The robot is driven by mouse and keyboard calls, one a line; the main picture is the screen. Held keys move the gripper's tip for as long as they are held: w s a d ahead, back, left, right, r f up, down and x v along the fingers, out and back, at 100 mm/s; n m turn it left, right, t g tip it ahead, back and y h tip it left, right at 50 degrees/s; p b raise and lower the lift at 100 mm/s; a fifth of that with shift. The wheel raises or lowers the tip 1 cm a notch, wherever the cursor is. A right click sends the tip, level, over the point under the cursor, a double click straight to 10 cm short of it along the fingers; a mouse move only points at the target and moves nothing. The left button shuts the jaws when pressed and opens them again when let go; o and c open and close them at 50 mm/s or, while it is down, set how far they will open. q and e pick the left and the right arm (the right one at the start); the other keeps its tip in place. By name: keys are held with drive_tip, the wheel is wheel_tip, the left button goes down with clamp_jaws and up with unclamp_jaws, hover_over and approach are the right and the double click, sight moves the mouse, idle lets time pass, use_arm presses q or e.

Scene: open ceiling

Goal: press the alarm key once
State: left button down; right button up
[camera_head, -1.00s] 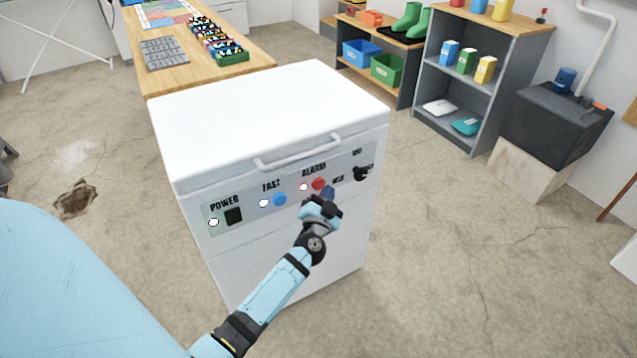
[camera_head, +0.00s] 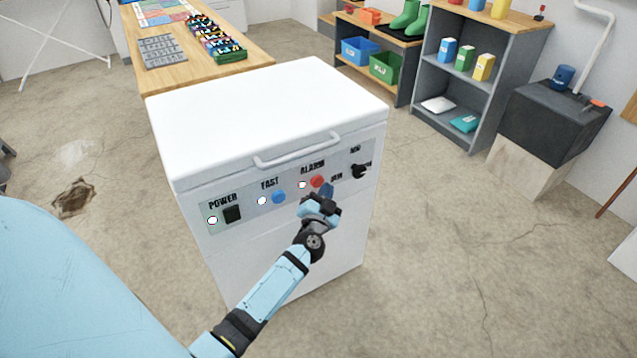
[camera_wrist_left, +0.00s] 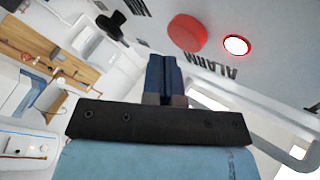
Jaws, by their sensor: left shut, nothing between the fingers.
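The alarm key is a round red button (camera_head: 317,181) under the word ALARM on the front panel (camera_head: 250,207) of a white chest. A small white lamp with a red rim (camera_head: 302,185) sits left of it. In the left wrist view the red button (camera_wrist_left: 187,32) and its lamp (camera_wrist_left: 236,45) show near the top. My left gripper (camera_head: 326,190) is just below and right of the button; its shut blue fingertips (camera_wrist_left: 163,68) hold nothing. In the wrist view a gap shows between fingertips and button; contact is not visible. My right gripper is not in view.
The panel also has a dark POWER key (camera_head: 232,214), a blue FAST key (camera_head: 278,197) and a black knob (camera_head: 359,171). A bar handle (camera_head: 297,152) juts out above. A wooden table (camera_head: 190,65) stands behind, shelves (camera_head: 470,75) at the back right.

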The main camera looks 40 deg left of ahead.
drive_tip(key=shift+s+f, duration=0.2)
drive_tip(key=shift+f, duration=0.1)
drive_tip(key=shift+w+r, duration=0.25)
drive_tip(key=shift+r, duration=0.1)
use_arm(q)
drive_tip(key=shift+w+a+p, duration=0.15)
drive_tip(key=shift+a+p, duration=0.25)
drive_tip(key=shift+p, duration=0.05)
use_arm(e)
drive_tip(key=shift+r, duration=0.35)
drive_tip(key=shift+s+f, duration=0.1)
